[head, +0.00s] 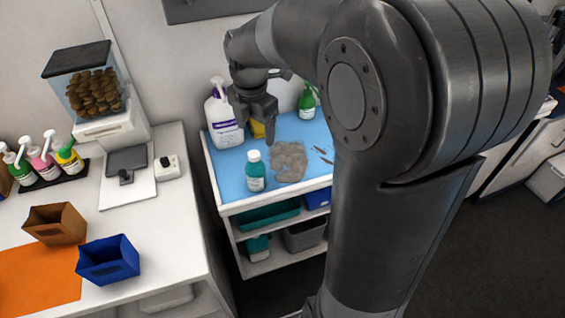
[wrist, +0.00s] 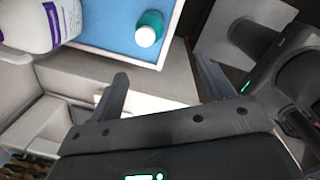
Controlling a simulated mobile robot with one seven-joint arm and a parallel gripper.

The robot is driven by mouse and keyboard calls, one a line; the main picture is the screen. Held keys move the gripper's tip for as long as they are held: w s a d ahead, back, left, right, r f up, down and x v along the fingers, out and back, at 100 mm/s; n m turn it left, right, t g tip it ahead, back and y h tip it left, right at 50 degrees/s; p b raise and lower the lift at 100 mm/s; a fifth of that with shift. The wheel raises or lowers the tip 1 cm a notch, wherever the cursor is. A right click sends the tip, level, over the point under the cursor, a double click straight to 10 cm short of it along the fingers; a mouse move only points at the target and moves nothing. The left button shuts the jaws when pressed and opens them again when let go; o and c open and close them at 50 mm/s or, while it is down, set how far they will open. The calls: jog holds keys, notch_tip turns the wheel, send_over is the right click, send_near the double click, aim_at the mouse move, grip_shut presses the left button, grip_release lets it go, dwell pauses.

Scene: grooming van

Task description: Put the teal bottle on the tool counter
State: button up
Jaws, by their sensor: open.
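The teal bottle (head: 256,171) with a white cap stands upright on the blue top of a small shelf cart (head: 232,207), near its front left edge. It also shows from above in the wrist view (wrist: 149,30), near the top. My gripper (head: 257,135) is above the cart, behind the bottle in the head view. In the wrist view my gripper's fingers (wrist: 160,90) are spread apart with nothing between them, and the bottle is beyond them. I cannot tell for sure which surface is the tool counter.
A large white pump bottle (head: 222,120), a green bottle (head: 307,103) and a grey rag (head: 290,162) are on the cart. A white counter (head: 170,235) at left bears a blue box (head: 108,262), a brown box (head: 55,224) and several pump bottles. My arm hides much of the right.

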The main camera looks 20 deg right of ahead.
jog(key=s+r+m+t, duration=0.2)
jog(key=s+m, duration=0.8)
jog(key=m, duration=0.2)
jog(key=s+d+r+m+t, duration=0.1)
jog(key=s+r+m+t, duration=0.1)
jog(key=s+m, duration=0.8)
jog(key=shift+s+r+m+t, duration=0.25)
jog(key=shift+r+m, duration=0.25)
jog(key=shift+m, duration=0.6)
